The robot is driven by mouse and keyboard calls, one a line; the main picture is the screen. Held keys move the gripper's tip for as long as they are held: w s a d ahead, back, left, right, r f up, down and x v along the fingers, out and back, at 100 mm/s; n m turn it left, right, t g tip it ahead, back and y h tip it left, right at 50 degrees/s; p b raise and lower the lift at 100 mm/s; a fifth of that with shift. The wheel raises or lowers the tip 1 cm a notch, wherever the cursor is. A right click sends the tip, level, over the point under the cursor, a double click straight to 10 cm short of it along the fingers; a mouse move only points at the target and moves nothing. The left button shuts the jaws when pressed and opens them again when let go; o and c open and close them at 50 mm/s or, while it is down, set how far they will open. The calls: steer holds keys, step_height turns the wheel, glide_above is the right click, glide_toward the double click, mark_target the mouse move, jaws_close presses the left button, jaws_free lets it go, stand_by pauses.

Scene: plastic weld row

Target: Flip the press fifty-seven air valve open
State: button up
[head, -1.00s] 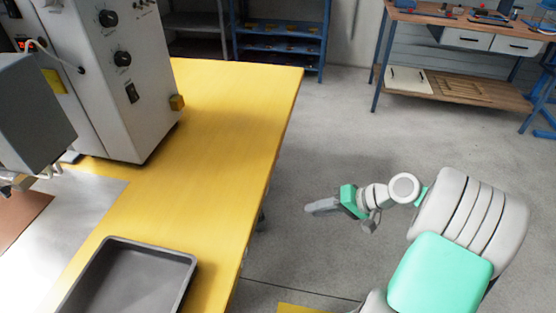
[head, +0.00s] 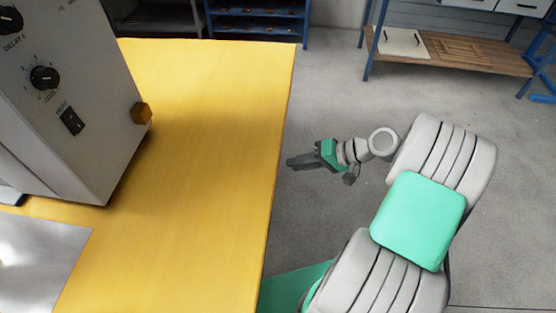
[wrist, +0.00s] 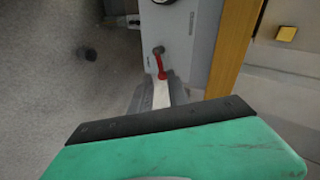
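A small red lever (wrist: 161,66) on a grey pivot shows in the wrist view, on a pale grey panel (wrist: 188,42) beside the yellow edge strip. I take it to be the air valve handle. It lies just beyond my fingertips in that view; I cannot tell whether they touch it. My gripper (head: 294,162) is in the head view, to the right of the yellow table's edge and pointing left toward it. Its fingers look close together, but the gap between them is unclear. The valve is not visible in the head view.
A metal sheet (head: 40,255) lies at lower left. Open floor (head: 325,105) lies right of the table. A workbench (head: 455,50) and blue shelf (head: 257,22) stand behind.

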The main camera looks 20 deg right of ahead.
steer(key=b+x, duration=0.1)
steer(key=x, duration=0.5)
steer(key=shift+a+f, duration=0.2)
steer(key=shift+c, duration=0.4)
jaws_close()
